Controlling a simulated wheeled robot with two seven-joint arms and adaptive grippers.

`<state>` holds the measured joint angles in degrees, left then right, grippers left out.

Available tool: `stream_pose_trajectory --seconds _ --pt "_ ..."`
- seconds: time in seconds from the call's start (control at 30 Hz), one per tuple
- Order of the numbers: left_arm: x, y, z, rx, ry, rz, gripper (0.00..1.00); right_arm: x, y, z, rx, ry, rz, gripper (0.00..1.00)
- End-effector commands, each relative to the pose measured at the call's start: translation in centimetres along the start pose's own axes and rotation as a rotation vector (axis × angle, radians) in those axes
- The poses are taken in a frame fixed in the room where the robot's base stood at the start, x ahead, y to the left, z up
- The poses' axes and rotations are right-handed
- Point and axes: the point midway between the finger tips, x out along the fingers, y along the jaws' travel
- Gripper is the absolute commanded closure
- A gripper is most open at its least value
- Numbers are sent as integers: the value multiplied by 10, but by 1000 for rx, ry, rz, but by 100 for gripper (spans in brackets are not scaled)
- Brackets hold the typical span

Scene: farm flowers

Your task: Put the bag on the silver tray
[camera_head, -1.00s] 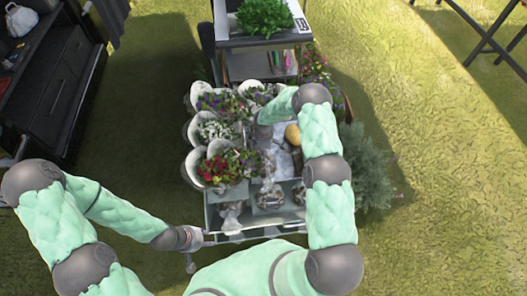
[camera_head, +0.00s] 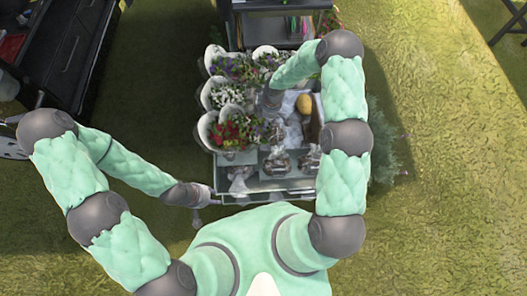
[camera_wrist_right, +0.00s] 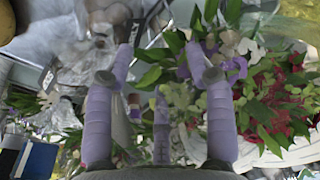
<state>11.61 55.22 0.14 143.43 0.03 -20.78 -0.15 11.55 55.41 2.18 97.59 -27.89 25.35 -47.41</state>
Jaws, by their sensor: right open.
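Several clear plastic bags with dark contents sit at the near end of the cart; one bag (camera_head: 278,160) is in the middle, and a crumpled clear one (camera_head: 239,178) lies left of it. A grey, silvery tray surface (camera_head: 265,186) shows around them; I cannot tell whether it is the silver tray. My left gripper (camera_head: 206,196) is at the cart's near left corner, its jaws too small to read. My right gripper (camera_wrist_right: 160,68) is open and empty in the wrist view, above flowers and beside clear plastic wrapping (camera_wrist_right: 85,62). In the head view my right forearm hides it.
Wrapped bouquets (camera_head: 228,130) fill the cart's left side. A yellow-brown round item (camera_head: 304,103) lies at its right. A dark shelf unit (camera_head: 270,25) stands behind the cart, and a black cabinet (camera_head: 65,50) at the far left. Grass is open on the right.

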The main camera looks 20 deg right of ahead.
Motion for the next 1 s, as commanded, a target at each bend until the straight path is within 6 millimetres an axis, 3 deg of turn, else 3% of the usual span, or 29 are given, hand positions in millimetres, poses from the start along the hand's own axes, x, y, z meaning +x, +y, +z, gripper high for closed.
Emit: stream_pose_trajectory --seconds 0.03,0.3,0.5,0.6,0.8,1.0 --pt "0 0 0 0 0 0 60 9 -25 -3 76 29 -26 46" --pt "0 0 0 0 0 0 60 32 -134 -10 558 139 -127 46" --pt "0 0 0 0 0 0 60 31 -206 3 925 151 -173 46" --pt "0 0 0 0 0 0 60 27 -232 13 1076 143 -180 46" --pt "0 0 0 0 0 0 60 21 -260 26 1246 129 -176 46" --pt "0 0 0 0 0 0 60 20 -263 28 1273 126 -174 46"
